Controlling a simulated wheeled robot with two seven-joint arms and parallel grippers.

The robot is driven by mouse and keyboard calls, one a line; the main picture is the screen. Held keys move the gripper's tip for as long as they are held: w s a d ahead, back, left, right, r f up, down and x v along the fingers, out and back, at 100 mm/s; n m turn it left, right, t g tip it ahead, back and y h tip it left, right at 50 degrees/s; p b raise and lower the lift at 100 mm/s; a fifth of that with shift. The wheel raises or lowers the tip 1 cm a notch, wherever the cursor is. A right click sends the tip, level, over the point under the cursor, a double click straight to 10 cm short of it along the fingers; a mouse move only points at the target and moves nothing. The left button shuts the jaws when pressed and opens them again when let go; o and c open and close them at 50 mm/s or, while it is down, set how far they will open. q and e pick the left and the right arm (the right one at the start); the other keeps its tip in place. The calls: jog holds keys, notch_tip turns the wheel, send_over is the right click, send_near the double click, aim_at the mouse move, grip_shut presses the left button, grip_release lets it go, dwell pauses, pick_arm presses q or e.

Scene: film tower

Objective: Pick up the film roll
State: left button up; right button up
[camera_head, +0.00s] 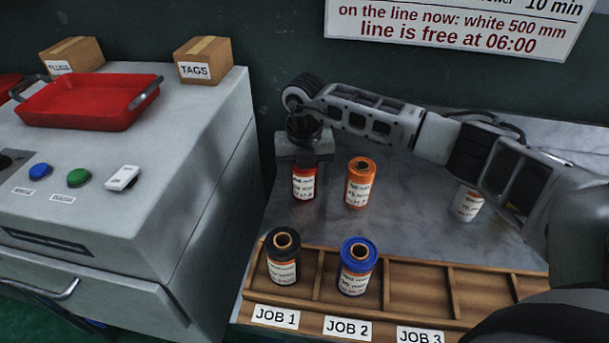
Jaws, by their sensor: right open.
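Film rolls with white labels stand upright on the grey worktop and in a wooden rack. A dark red roll (304,183) stands at the back left of the worktop. My right gripper (303,158) points down right over the top of this roll, open, with its jaws around or just above the roll's upper end; I cannot tell which. An orange roll (360,183) stands just to its right. A white roll (466,204) stands farther right, partly behind my right arm. A black roll (283,258) is in the JOB 1 compartment and a blue roll (356,267) in JOB 2.
The wooden rack (449,290) runs along the front; its JOB 3 compartment looks empty. A grey machine cabinet (178,190) on the left carries a red tray (85,101), a TAGS box (203,60), another box (73,56) and buttons. The worktop between rolls and rack is clear.

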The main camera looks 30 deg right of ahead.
jog(key=c, duration=1.1)
jog(key=shift+c, duration=0.2)
jog(key=shift+r, duration=0.15)
